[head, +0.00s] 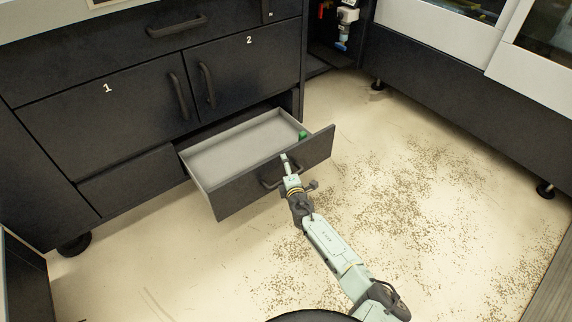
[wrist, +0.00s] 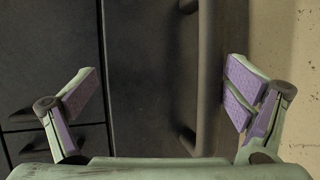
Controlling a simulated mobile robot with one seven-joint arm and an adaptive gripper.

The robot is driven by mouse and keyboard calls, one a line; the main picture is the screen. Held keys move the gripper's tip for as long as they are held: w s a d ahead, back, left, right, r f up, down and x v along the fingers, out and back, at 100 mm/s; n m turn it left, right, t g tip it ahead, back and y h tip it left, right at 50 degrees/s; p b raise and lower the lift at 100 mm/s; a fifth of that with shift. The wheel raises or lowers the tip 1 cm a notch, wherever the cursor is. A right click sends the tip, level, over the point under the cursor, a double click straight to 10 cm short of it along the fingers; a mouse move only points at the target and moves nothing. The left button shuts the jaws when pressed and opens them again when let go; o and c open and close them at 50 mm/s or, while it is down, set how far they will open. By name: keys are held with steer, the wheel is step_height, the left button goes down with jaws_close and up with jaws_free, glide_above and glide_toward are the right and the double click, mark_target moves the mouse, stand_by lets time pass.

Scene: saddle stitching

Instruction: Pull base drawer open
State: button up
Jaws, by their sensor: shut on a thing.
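The base drawer (head: 228,191) is a dark-fronted, grey-lined drawer low in the cabinet. It stands well out from the cabinet, its inside showing. Its bar handle (head: 268,184) is on the front, partly hidden by my gripper (head: 292,174), which is at the drawer front from the right. In the wrist view, the dark handle (wrist: 205,70) runs upright between the purple-padded fingers of my gripper (wrist: 160,95), closer to the right finger.
Cabinet doors marked 1 (head: 107,100) and 2 (head: 240,70) are shut above. The speckled floor (head: 430,200) in front is clear. Another dark unit (head: 460,100) stands along the right.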

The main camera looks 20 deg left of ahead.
steer(key=shift+s+d+r+p, duration=0.2)
steer(key=shift+d+r+p, duration=0.1)
steer(key=shift+r, duration=0.3)
steer(key=shift+s+d+r+p, duration=0.2)
steer(key=shift+r+p, duration=0.1)
steer(key=shift+r, duration=0.3)
steer(key=shift+c, duration=1)
steer(key=shift+p+v, duration=0.45)
steer(key=shift+v, duration=0.6)
steer(key=c, duration=0.6)
steer(key=p+v, duration=0.1)
steer(key=v, duration=0.1)
steer(key=f+p+v, duration=0.1)
steer(key=v, duration=0.2)
steer(key=p+v, duration=0.1)
steer(key=v, duration=0.2)
steer(key=shift+s+f+p, duration=0.1)
steer(key=shift+s+p, duration=0.2)
steer(key=shift+s, duration=0.15)
steer(key=shift+c, duration=0.2)
